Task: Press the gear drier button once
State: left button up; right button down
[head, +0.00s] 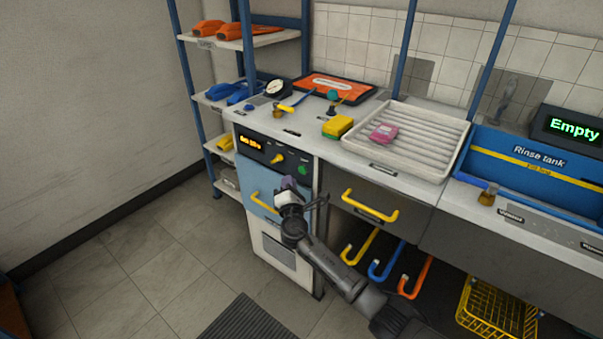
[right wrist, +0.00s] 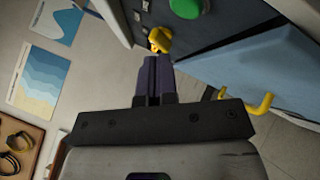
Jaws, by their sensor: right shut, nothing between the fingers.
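The gear drier appears to be the white cabinet with a dark control panel (head: 262,150) and a blue door (head: 252,186). The panel has an orange display, a yellow knob (head: 277,158) and a round green button (head: 302,170). My right gripper (head: 289,184) is shut and empty in front of the blue door, below the panel in the head view. In the right wrist view the shut fingers (right wrist: 155,62) point toward the yellow knob (right wrist: 160,40). The green button (right wrist: 186,7) is beyond them at the top edge, partly cut off. My left gripper is not in view.
A yellow door handle (right wrist: 262,103) sticks out close to my right gripper. A blue rinse tank (head: 520,165) is at right.

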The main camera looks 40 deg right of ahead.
aim_at(302, 170)
jog(key=shift+w+d+b, duration=0.25)
jog(key=shift+d+b, duration=0.1)
jog(key=shift+d, duration=0.8)
dwell(0.4)
dwell(0.7)
jog(key=shift+d, duration=0.3)
jog(key=shift+d, duration=0.15)
jog(key=shift+w+d+b, duration=0.1)
jog(key=shift+d+b, duration=0.1)
jog(key=shift+b, duration=0.15)
dwell(0.5)
